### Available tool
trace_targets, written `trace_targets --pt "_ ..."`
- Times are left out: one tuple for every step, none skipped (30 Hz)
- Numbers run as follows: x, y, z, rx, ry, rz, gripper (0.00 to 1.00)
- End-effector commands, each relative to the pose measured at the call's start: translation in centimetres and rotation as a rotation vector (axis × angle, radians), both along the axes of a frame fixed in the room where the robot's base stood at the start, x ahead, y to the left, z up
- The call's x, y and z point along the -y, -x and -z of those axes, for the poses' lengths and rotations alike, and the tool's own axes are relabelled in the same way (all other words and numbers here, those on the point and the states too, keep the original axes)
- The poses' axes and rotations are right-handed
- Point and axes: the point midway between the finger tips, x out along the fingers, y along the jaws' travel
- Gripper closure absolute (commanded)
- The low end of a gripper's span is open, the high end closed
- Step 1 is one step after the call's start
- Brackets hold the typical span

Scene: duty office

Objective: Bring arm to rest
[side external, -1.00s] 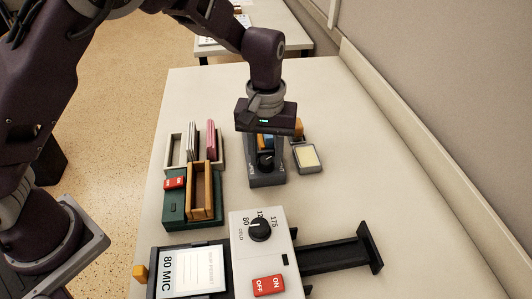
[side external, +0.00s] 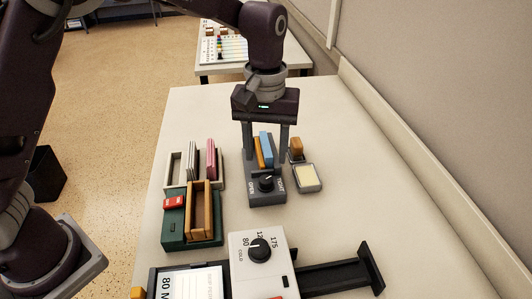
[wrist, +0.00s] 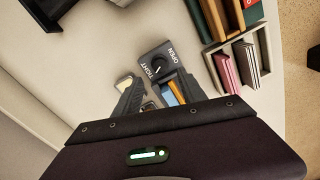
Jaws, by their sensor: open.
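My gripper (side external: 266,155) is open and points down above the grey clamp block (side external: 265,197), one finger on each side of the upright orange slab (side external: 260,152) and blue slab (side external: 267,148). The fingers look clear of both slabs. A black knob (side external: 266,183) sits on the block between the marks OPEN and TIGHT; I cannot tell its setting for sure. In the wrist view my gripper (wrist: 160,85) has open fingers, with the clamp block (wrist: 162,52) beyond them and the blue slab (wrist: 176,90) partly hidden by a finger.
A rack of white and pink slabs (side external: 211,158) and a green box with a wooden tray (side external: 199,210) stand left. A pale pad (side external: 307,176) and brown block (side external: 296,147) lie right. A white dial machine (side external: 257,270) is in front.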

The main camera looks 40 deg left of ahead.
Motion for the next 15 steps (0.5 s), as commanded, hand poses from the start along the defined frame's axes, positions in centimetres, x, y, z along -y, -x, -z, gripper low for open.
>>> trace_targets --pt "0.0 0.0 0.0 0.000 0.000 0.000 0.51" --pt "-0.1 0.0 -0.1 0.000 0.002 0.000 0.51" --pt "-0.4 0.2 -0.5 0.002 0.012 0.000 0.51" --pt "-0.7 0.5 -1.2 0.006 0.028 0.001 0.51" --pt "-1.3 1.0 -2.1 0.010 0.049 0.004 0.51" --pt "-2.3 2.0 -3.8 0.022 0.084 0.016 0.51" --pt "-3.2 3.0 -5.2 0.037 0.113 0.031 0.51" --pt "-4.2 4.2 -6.7 0.056 0.141 0.050 0.51" --pt "-5.5 6.2 -8.5 0.090 0.171 0.085 0.51" --pt "-6.4 7.8 -9.8 0.119 0.186 0.116 0.51" --pt "-7.2 9.4 -10.9 0.152 0.193 0.149 0.51" --pt "-8.2 11.6 -12.0 0.201 0.192 0.195 0.51" --pt "-9.0 13.3 -12.6 0.239 0.182 0.231 0.51" --pt "-9.6 15.0 -13.0 0.276 0.164 0.266 0.51" --pt "-10.3 17.1 -13.3 0.324 0.132 0.311 0.51"
